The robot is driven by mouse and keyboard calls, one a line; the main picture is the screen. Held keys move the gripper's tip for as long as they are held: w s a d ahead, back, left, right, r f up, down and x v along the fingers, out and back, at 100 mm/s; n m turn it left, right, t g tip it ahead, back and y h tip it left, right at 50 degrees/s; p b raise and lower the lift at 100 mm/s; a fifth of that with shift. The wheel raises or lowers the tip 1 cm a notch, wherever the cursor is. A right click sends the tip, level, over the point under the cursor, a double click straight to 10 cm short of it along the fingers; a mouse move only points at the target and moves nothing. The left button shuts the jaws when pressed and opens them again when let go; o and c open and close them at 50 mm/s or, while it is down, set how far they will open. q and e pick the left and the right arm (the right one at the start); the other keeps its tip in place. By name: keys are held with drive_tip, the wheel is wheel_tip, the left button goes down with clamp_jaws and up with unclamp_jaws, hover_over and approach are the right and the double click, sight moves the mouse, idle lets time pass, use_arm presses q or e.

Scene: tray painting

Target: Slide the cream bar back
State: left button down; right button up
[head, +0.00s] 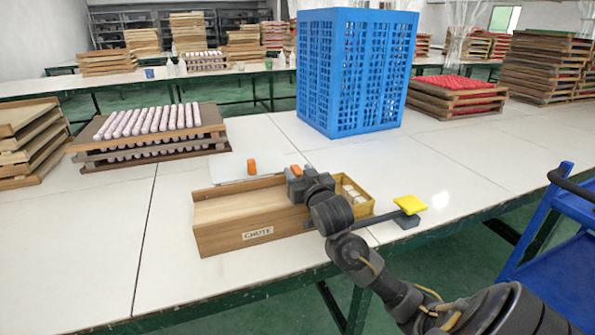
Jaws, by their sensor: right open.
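A wooden box marked CHUTE (220,240) stands on the white table, its long open trough facing up. Behind it lies a flat pale plate (226,171) with an upright orange block (252,167) on it; this may be the cream bar, but I cannot tell. A second small orange piece (296,171) shows right by my right gripper (299,186). My right gripper is open over the right part of the box and hides what lies beneath it. I cannot tell whether it touches anything. My left gripper is out of view.
A yellow-walled tray (369,184) with small cream pieces adjoins the box's right end. A yellow pad (410,204) on a dark arm is right of it. A blue crate (356,70) stands behind. Stacked trays (150,153) are at left. The table's front left is clear.

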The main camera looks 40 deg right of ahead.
drive_tip(key=shift+x, duration=0.85)
drive_tip(key=shift+c, duration=0.3)
clamp_jaws()
